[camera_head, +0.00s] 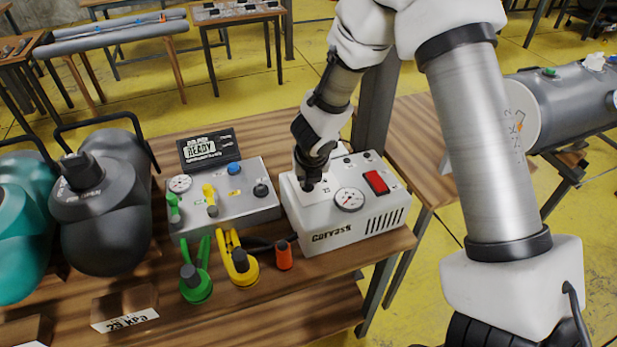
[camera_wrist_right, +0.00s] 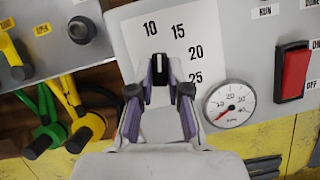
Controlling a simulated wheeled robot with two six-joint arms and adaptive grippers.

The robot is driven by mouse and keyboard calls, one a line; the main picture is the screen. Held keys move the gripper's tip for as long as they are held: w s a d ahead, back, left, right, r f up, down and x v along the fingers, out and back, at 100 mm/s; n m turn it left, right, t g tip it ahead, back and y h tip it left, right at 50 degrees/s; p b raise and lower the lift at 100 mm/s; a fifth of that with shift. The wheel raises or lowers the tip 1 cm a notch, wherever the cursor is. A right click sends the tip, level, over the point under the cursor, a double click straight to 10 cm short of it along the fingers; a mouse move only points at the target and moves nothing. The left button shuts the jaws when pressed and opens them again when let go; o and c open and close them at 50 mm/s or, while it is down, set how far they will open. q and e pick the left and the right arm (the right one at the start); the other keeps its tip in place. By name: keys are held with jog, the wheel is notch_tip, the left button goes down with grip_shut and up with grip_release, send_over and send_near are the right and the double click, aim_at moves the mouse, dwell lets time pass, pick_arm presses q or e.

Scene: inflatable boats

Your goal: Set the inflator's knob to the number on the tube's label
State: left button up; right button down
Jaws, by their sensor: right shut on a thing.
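The inflator (camera_head: 340,225) is a white box with a gauge and a red switch, on the wooden bench. My right gripper (camera_head: 314,170) reaches down onto its top panel. In the right wrist view my right gripper (camera_wrist_right: 158,92) is shut on the black knob (camera_wrist_right: 157,66), which is mostly hidden by the fingers. The white dial plate (camera_wrist_right: 205,28) shows 10, 15, 20 and 25 around it. I cannot tell exactly where the knob points. A large grey tube (camera_head: 575,100) lies at the right; its end markings are not clearly readable. My left gripper is not in view.
The gauge (camera_wrist_right: 230,104) and red switch (camera_wrist_right: 293,72) sit beside the knob. A grey control box (camera_head: 225,200) with green and yellow hoses stands to the left. Dark and teal tanks (camera_head: 100,205) are further left. A front block's label (camera_head: 125,320) ends in "KPa".

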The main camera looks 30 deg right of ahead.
jog(key=m, duration=0.2)
jog(key=shift+a+m+g+h+p, duration=0.1)
jog(key=shift+m+g+h+p, duration=0.2)
jog(key=shift+h+p, duration=0.1)
jog(key=shift+m+g+h+p, duration=0.35)
jog(key=shift+m+p, duration=0.35)
jog(key=shift+m, duration=0.7)
jog(key=c, duration=1.1)
grip_release()
jog(key=shift+f, duration=0.1)
jog(key=shift+w, duration=0.15)
jog(key=v, duration=1.2)
jog(key=shift+w, duration=0.1)
